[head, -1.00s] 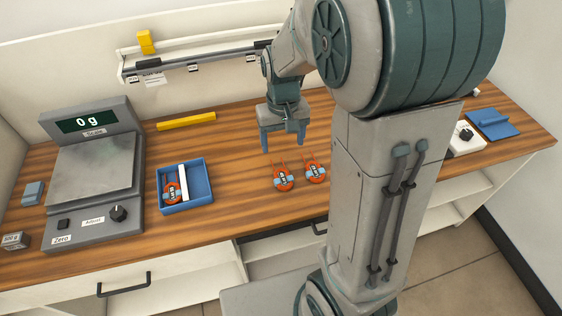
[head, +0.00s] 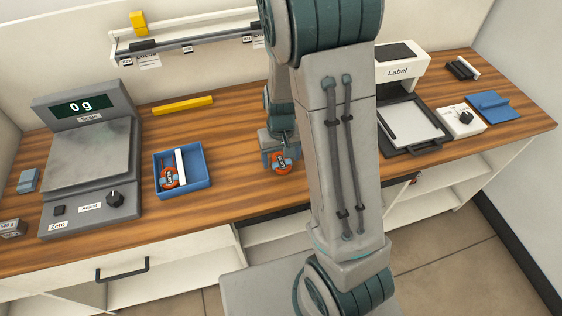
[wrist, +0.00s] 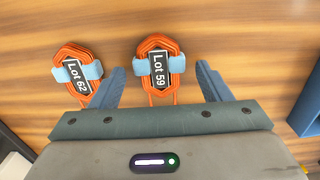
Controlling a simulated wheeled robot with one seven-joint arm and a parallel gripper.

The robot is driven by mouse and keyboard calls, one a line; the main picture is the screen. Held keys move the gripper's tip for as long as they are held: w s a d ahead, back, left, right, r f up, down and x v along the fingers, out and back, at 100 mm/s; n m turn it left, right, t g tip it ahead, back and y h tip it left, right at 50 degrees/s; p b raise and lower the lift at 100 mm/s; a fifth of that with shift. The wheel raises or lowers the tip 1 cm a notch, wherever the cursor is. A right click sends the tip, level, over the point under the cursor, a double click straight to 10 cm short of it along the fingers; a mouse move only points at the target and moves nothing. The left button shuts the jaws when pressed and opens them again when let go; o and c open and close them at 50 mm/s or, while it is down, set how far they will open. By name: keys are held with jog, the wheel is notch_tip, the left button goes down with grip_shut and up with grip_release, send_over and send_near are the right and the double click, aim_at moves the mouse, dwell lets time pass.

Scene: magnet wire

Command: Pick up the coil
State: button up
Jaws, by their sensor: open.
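An orange coil (wrist: 160,49) with a light-blue band and a "Lot 59" label lies on the wooden bench. My gripper (wrist: 159,72) is open in the wrist view, with one blue finger on each side of this coil's near part and a gap to both. A second orange coil (wrist: 69,58), labelled "Lot 62", lies to its left, close to the left finger. In the head view one coil (head: 281,168) shows at my gripper (head: 281,157); my arm hides the other. A third orange coil (head: 168,180) lies in the blue tray (head: 206,172).
The scale (head: 95,165) reading 0 g stands at left. A yellow bar (head: 183,105) lies behind the tray. A label machine (head: 400,70), a white dial box (head: 461,121) and a blue pad (head: 495,107) are at right. Bench between tray and gripper is clear.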

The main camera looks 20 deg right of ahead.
jog(key=shift+f, duration=0.3)
jog(key=c, duration=1.1)
jog(key=shift+c, duration=0.2)
jog(key=shift+r, duration=0.15)
